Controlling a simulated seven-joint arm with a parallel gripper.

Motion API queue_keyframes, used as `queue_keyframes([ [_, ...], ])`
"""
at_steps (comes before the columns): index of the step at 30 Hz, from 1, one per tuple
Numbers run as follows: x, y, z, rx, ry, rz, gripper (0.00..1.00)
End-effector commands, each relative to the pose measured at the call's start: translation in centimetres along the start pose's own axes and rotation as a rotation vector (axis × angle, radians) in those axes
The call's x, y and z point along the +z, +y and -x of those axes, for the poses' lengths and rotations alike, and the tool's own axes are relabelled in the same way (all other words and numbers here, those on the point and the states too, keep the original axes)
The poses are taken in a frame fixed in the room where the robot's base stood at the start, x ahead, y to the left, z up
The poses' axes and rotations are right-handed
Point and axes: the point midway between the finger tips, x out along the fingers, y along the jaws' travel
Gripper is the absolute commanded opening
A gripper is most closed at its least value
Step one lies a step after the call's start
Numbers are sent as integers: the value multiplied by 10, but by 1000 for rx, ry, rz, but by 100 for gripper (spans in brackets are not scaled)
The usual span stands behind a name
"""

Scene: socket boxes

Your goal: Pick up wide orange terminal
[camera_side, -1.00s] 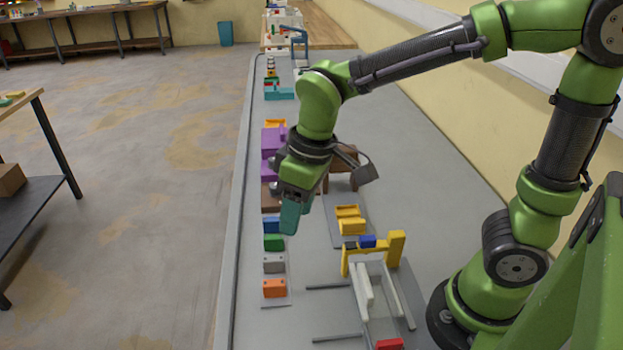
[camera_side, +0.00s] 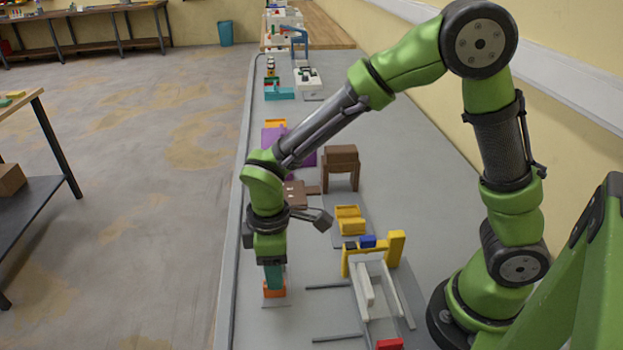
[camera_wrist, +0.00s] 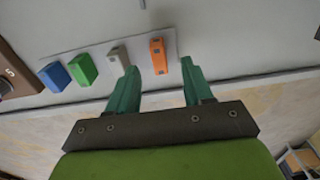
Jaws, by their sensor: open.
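The orange terminal (camera_side: 275,291) is a small block at the near end of a row on the grey bench. In the wrist view the orange terminal (camera_wrist: 158,56) stands between and just beyond the two teal fingers, nearer the right one. My gripper (camera_side: 273,284) points down over it in the side view and hides part of it. In the wrist view my gripper (camera_wrist: 160,72) is open, with nothing held between the fingers. From these views I cannot tell whether a finger touches the block.
A grey terminal (camera_wrist: 119,58) is close by the left finger. Green (camera_wrist: 82,70) and blue (camera_wrist: 55,76) terminals follow further left. In the side view a yellow and white fixture (camera_side: 375,290) and a yellow box (camera_side: 350,219) stand right of the row.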

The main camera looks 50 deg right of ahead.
Motion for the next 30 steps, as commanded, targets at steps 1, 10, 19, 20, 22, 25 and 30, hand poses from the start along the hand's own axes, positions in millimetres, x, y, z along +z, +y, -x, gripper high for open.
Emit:
queue_keyframes([
  [1, 0, 0, -4, 0, -1, 0, 51],
  [10, 4, 1, -37, -1, -4, 0, 51],
  [19, 3, 2, -59, 0, 1, 0, 51],
  [20, 3, 2, -59, 0, 1, 0, 51],
  [22, 3, 2, -59, 0, 1, 0, 51],
  [25, 3, 2, -59, 0, 1, 0, 43],
  [30, 3, 2, -59, 0, 1, 0, 17],
])
